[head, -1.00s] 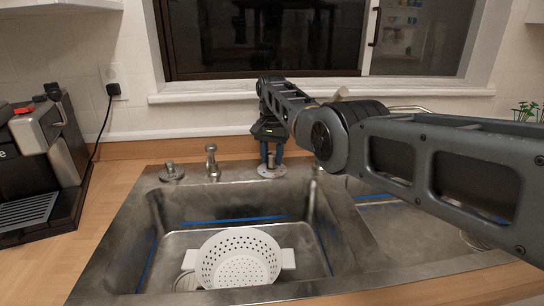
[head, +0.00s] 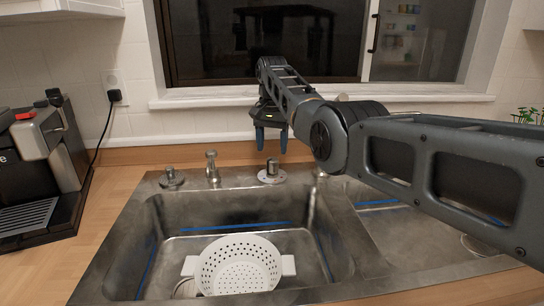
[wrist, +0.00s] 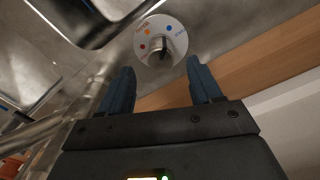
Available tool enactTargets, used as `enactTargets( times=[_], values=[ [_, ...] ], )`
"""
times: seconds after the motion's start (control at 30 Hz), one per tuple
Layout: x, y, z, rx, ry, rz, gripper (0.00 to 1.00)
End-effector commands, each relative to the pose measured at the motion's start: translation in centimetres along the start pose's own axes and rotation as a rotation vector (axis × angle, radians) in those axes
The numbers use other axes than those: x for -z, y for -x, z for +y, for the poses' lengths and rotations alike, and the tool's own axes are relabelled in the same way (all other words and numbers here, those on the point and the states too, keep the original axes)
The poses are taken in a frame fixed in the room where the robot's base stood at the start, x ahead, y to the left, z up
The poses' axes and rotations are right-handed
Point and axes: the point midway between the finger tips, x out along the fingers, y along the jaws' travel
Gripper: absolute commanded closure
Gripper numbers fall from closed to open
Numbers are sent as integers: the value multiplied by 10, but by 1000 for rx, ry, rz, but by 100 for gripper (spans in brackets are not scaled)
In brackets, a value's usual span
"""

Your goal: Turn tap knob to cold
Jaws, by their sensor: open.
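The tap knob (head: 271,169) is a short metal post on a round pale plate on the sink's back ledge. The fingers appear clear of the knob.
The steel sink (head: 180,212) has two basins, with a white colander (head: 238,268) in the left one. A soap dispenser (head: 212,165) and a small metal fitting (head: 171,177) stand left of the knob. The window sill (head: 205,101) lies behind. A coffee machine (head: 42,165) is at far left.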

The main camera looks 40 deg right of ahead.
Motion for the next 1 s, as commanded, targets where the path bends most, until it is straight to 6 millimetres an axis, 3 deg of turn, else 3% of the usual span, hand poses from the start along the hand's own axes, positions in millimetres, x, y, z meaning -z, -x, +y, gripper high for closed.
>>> enactTargets(
  times=[0.2,0.57,0.77,1.0],
  values=[
    [0,15,0,0,0,0,36],
    [1,13,1,-1,5,17,36],
    [2,8,4,6,52,156,36],
    [-16,8,5,25,137,336,36]
  ],
)
